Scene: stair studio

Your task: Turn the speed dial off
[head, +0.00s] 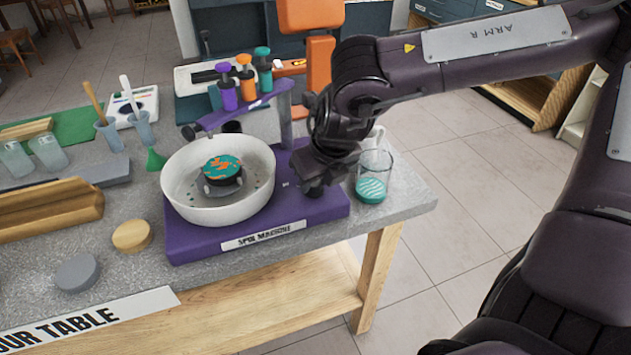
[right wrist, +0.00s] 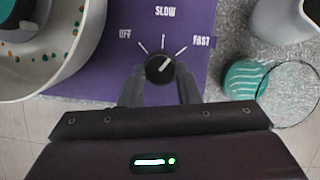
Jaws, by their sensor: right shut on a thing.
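The purple spin machine (head: 205,240) stands at the right end of the table. In the right wrist view, its dark speed dial (right wrist: 160,69) sits on the purple panel (right wrist: 120,20), with OFF, SLOW and FAST printed around it. The dial's white mark points up and right, toward the FAST tick. My right gripper (right wrist: 161,90) is shut on the dial, one finger on each side. In the head view, my right gripper (head: 314,188) hides the dial. The white bowl (head: 218,212) on the machine holds a teal and orange disc (head: 221,168). My left gripper is not in view.
Purple, orange and teal bottles (head: 246,78) sit on a rack behind the bowl. A yellow disc (head: 131,236) and a grey disc (head: 77,273) lie at the left.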

